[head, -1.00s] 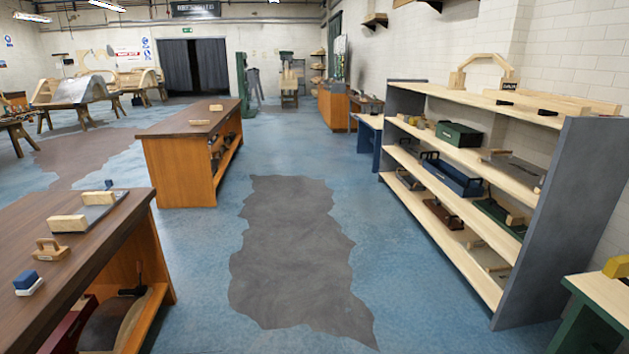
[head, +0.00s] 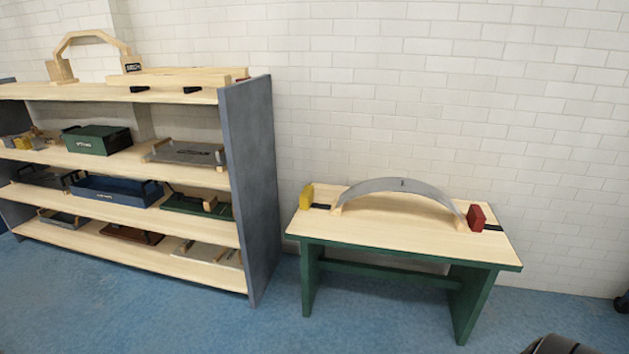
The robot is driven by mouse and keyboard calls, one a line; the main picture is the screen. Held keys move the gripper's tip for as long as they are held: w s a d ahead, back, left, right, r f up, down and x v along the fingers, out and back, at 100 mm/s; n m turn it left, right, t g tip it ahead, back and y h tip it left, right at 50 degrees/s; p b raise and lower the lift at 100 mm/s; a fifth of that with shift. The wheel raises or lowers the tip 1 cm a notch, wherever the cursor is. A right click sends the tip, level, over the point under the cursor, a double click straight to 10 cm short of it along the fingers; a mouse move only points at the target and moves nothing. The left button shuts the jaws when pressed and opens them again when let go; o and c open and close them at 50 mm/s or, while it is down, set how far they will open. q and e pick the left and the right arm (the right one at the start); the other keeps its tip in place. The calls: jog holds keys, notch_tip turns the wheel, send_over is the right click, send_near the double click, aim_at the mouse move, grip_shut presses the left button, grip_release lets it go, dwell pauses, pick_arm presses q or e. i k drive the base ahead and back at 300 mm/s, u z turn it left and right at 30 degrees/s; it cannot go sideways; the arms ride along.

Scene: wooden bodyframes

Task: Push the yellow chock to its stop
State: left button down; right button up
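The yellow chock (head: 306,196) stands at the left end of a green-legged bench (head: 390,236) with a pale wooden top. A dark strip (head: 320,206) lies on the top just right of it. A grey arched piece (head: 400,185) spans the middle of the bench on wooden feet. A red chock (head: 476,217) stands at the right end, beside another dark strip (head: 493,227). I cannot tell which mark is the yellow chock's stop. Neither gripper shows in the head view.
A grey-sided shelf unit (head: 250,190) with boxes and trays stands left of the bench, a narrow gap between them. A white brick wall (head: 400,90) is behind. Blue floor (head: 390,325) is open in front. A dark object (head: 558,345) shows at the bottom right edge.

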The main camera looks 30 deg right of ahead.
aim_at(307, 195)
jog(key=z, duration=0.7)
jog(key=i, duration=0.85)
jog(key=z, duration=0.55)
